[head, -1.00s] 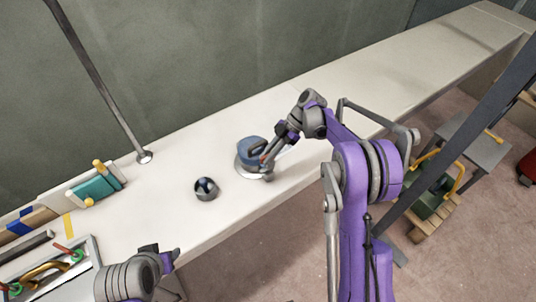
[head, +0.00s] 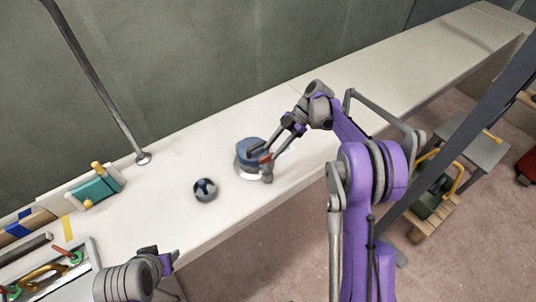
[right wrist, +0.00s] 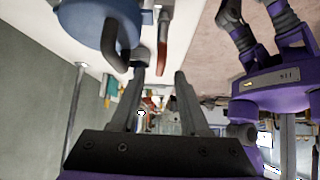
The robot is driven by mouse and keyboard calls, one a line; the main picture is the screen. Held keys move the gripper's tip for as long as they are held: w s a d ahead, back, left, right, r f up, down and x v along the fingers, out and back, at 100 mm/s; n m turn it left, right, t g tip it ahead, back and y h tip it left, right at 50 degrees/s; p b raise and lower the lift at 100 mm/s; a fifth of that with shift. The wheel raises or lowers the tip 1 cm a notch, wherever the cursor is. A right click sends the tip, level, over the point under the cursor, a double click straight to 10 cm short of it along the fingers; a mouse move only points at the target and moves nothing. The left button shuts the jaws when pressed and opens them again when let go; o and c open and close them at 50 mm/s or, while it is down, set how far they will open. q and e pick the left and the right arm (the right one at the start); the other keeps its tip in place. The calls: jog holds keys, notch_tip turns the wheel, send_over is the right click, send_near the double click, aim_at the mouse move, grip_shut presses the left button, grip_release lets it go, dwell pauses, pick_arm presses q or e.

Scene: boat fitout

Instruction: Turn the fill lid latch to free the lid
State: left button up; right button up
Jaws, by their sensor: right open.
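The blue fill lid (head: 252,150) with a dark handle sits on a pale round base (head: 243,171) on the bench. A red-tipped latch (head: 265,157) shows at the lid's right side. My right gripper (head: 279,146) is open beside the lid, on its right. In the right wrist view the blue lid (right wrist: 92,22) is at the top left, and the red latch (right wrist: 163,42) is just beyond the open fingertips (right wrist: 160,68), apparently with nothing gripped. Contact cannot be told. My left gripper (head: 170,258) is at the bench's front edge, away from the lid; its jaws are unclear.
A slanted metal pole (head: 95,83) rises from the bench behind. A teal block (head: 95,190) and a tray with tools (head: 92,252) are at the left. The bench right of the lid is clear.

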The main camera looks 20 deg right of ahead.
jog(key=v, duration=0.7)
dwell(0.3)
jog(key=s+a+r+m+t+h, duration=0.1)
jog(key=s+a+r+m+h, duration=0.1)
jog(key=s+m, duration=0.35)
jog(key=s+a+r+m+t+h, duration=0.2)
jog(key=s+a+r+m, duration=0.1)
jog(key=s+m, duration=0.25)
jog(key=s+f+m+t+h, duration=0.2)
jog(key=s+m, duration=0.3)
jog(key=s, duration=0.4)
jog(key=s+f+m+t+h, duration=0.2)
jog(key=s+f+m, duration=0.2)
jog(key=s, duration=0.5)
jog(key=shift+d+m+t+h, duration=0.3)
jog(key=shift+d+m+t, duration=0.1)
jog(key=shift+m, duration=0.2)
